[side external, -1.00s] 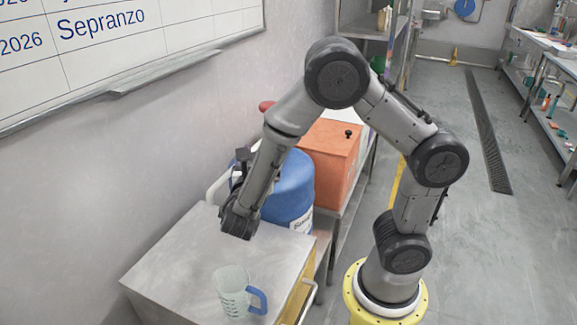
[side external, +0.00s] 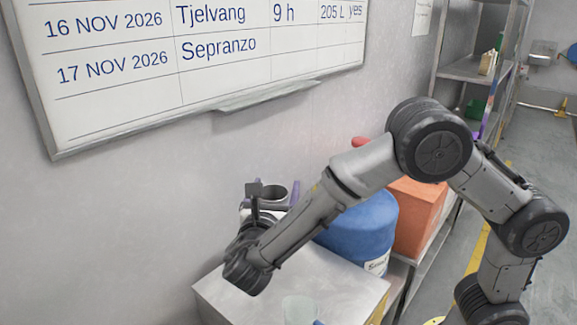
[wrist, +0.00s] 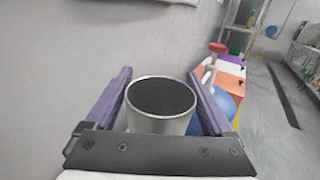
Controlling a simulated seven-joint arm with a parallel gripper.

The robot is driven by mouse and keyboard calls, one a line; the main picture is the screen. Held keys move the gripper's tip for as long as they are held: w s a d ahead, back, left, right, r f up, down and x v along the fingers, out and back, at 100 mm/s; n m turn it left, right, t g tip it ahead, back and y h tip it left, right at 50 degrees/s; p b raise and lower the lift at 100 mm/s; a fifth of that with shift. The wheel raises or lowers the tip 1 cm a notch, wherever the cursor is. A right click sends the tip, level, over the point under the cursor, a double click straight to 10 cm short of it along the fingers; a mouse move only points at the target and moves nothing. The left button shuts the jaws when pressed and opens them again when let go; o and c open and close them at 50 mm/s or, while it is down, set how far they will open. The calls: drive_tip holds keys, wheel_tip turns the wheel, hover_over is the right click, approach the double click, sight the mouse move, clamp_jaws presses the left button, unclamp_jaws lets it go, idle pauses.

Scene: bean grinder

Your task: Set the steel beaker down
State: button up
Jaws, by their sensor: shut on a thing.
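The steel beaker (wrist: 161,108), a shiny open cup with a dark interior, sits between the two purple fingers of my gripper (wrist: 160,76) in the wrist view. The gripper is shut on it and the beaker looks upright. In the side view the beaker's rim (side external: 272,192) shows beyond my wrist, close to the wall. My wrist hides its lower part there, and I cannot tell whether its base touches anything.
A steel-topped bench (side external: 335,285) lies below, with a clear measuring jug (side external: 299,308) at its front. A blue drum (side external: 365,228) and an orange box (side external: 418,215) stand to the right. The whiteboard wall (side external: 130,200) is close on the left.

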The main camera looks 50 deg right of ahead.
wheel_tip(320, 180, down, 18)
drive_tip(key=s+d+m+g+h, duration=0.1)
drive_tip(key=d+m+g+h, duration=0.15)
drive_tip(key=m+g, duration=0.5)
drive_tip(key=d+r+n+g, duration=0.1)
drive_tip(key=d+r+g, duration=0.1)
drive_tip(key=d+r, duration=0.25)
drive_tip(key=shift+h, duration=0.25)
drive_tip(key=shift+w+d+f, duration=0.1)
drive_tip(key=shift+f, duration=1.1)
drive_tip(key=shift+w+d+f, duration=0.1)
drive_tip(key=shift+d+f, duration=0.05)
drive_tip(key=shift+f, duration=1.1)
drive_tip(key=shift+w+d+f, duration=0.1)
drive_tip(key=shift+f, duration=1.1)
drive_tip(key=shift+f, duration=0.55)
drive_tip(key=o, duration=1.1)
drive_tip(key=shift+o, duration=0.2)
